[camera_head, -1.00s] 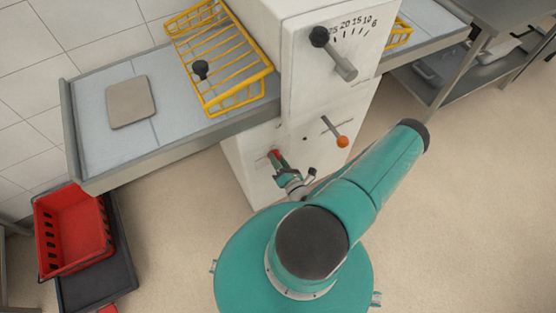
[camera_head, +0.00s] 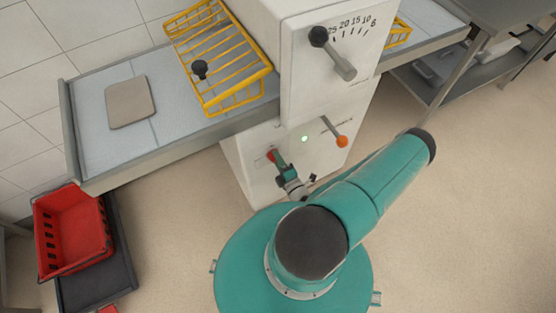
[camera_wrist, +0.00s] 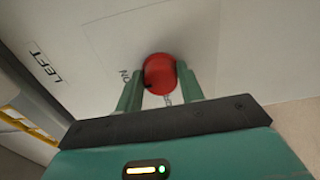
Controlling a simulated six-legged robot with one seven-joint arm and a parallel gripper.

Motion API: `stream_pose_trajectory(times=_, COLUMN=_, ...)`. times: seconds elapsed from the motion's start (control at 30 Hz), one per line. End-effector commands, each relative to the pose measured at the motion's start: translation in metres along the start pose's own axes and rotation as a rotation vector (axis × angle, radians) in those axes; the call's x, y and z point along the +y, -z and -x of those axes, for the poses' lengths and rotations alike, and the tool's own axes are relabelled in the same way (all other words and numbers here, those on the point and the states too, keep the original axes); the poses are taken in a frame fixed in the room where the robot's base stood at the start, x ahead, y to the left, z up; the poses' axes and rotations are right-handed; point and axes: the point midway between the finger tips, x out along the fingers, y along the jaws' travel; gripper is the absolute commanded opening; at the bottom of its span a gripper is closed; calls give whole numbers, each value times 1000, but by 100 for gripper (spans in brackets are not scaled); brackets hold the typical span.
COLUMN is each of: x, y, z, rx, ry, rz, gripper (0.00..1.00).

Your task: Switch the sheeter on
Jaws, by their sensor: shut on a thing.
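The sheeter (camera_head: 318,98) is a white machine body with a numbered dial and lever on its front. A red rotary knob (camera_wrist: 159,74) sits on its lower front panel, with partly hidden lettering around it in the wrist view. It also shows small in the head view (camera_head: 271,154). My gripper (camera_wrist: 160,90) is shut on the red knob, one green finger on each side. A small light (camera_head: 304,139) on the panel glows pale green. An orange-tipped lever (camera_head: 342,141) is right of the light.
A grey belt table (camera_head: 175,140) extends left, bearing a flat dough piece (camera_head: 131,102). A yellow wire guard (camera_head: 215,55) stands over the table. The floor at right is clear.

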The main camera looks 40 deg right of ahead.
Motion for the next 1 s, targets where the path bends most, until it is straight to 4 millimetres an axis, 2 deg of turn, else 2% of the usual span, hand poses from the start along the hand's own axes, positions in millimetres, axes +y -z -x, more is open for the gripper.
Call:
stream_pose_trajectory(times=0.53, x=1, y=0, z=-2, rx=-1, ry=-3, rz=-31, gripper=15)
stream_pose_trajectory(times=0.57, x=1, y=0, z=-2, rx=-1, ry=-3, rz=-31, gripper=40)
stream_pose_trajectory(times=0.67, x=1, y=0, z=-1, rx=0, ry=-3, rz=-31, gripper=59)
stream_pose_trajectory(times=1.0, x=0, y=0, z=0, rx=0, ry=-1, rz=-30, gripper=59)
